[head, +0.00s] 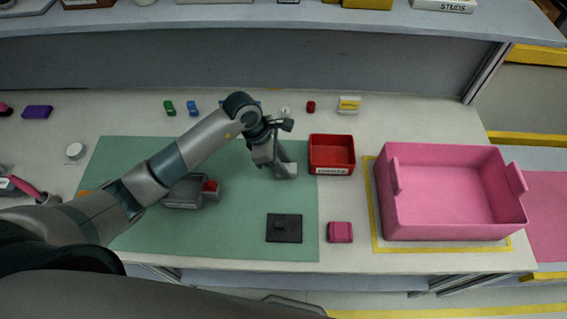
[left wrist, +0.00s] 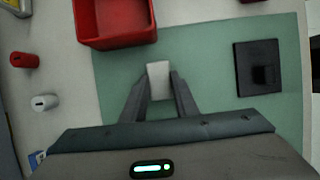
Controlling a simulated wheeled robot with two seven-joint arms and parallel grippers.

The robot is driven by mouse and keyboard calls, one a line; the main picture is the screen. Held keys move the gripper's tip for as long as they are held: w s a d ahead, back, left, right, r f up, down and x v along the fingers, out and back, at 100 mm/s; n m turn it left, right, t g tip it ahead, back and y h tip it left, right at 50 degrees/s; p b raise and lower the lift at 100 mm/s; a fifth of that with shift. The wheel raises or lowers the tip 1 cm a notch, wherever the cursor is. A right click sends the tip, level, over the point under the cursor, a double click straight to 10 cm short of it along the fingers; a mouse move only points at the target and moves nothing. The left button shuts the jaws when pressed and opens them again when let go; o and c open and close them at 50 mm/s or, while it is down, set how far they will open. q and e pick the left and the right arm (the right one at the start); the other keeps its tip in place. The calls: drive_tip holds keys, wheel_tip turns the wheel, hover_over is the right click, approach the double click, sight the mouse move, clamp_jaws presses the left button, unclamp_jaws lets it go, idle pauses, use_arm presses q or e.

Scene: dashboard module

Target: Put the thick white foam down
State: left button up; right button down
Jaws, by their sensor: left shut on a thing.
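My left gripper (head: 284,168) is over the green mat (head: 240,228), just left of the red bin, with its fingers pointing down. In the left wrist view, the fingers (left wrist: 160,90) are shut on a white foam block (left wrist: 158,70), which sticks out past the tips with the mat behind it. In the head view the fingers and the foam are hard to tell apart. Whether the foam touches the mat I cannot tell. My right gripper is not in view.
A labelled red bin (head: 332,172) stands beside the gripper. A black square plate (head: 284,236) and a grey module with a red part (head: 184,200) lie on the mat. A pink piece (head: 340,232) and a large pink crate (head: 450,230) are to the right. Bare mat surrounds the gripper.

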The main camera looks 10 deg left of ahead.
use_arm(q)
drive_tip(key=o, duration=1)
drive_tip(key=shift+r, duration=0.1)
drive_tip(key=shift+a+r, duration=0.1)
drive_tip(key=shift+b+v, duration=2.35)
drive_tip(key=shift+v, duration=3.55)
